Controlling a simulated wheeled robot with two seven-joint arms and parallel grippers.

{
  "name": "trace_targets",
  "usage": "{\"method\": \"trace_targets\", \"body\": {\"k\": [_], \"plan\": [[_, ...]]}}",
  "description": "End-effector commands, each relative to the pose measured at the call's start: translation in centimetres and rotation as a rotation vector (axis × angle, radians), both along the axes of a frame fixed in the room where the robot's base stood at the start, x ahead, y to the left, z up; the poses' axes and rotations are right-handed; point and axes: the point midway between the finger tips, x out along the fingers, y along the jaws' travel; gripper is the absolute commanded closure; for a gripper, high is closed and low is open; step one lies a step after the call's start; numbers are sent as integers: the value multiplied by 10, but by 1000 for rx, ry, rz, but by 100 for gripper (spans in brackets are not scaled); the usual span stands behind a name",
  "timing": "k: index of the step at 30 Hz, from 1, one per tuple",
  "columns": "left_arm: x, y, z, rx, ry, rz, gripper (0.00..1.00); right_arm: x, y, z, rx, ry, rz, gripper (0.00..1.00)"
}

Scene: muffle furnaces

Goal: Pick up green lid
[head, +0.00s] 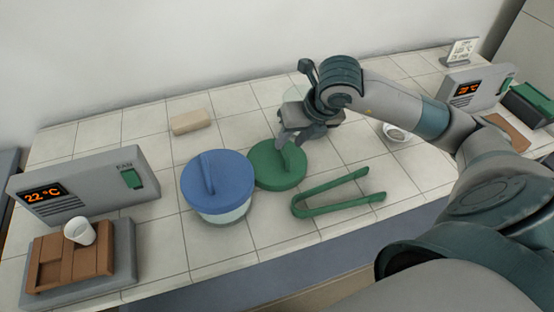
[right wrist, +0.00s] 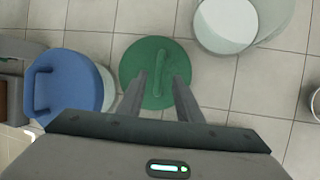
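The green lid (head: 272,172) is a round disc with a raised bar handle. It lies right of the blue-lidded container in the head view. In the right wrist view the green lid (right wrist: 150,62) lies ahead of the fingers, its bar handle between the two finger lines. My right gripper (head: 298,142) is over the lid's far right part, fingers pointing down and apart. In the right wrist view my right gripper (right wrist: 160,85) is open with nothing held. Whether a finger touches the lid cannot be told. My left gripper is not in view.
A blue-lidded container (head: 216,177) stands close left of the green lid. Green tongs (head: 335,195) lie to the right. A pale block (head: 190,122) lies behind. A furnace unit (head: 85,185) with a white cup (head: 80,232) is at left. A round pale vessel (right wrist: 226,22) shows in the wrist view.

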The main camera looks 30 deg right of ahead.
Motion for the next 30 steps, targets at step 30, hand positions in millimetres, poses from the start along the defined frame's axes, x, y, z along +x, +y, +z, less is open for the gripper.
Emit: {"method": "trace_targets", "body": {"k": [30], "plan": [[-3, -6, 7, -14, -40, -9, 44, 18, 5, -41, 0, 1, 1, 94]]}}
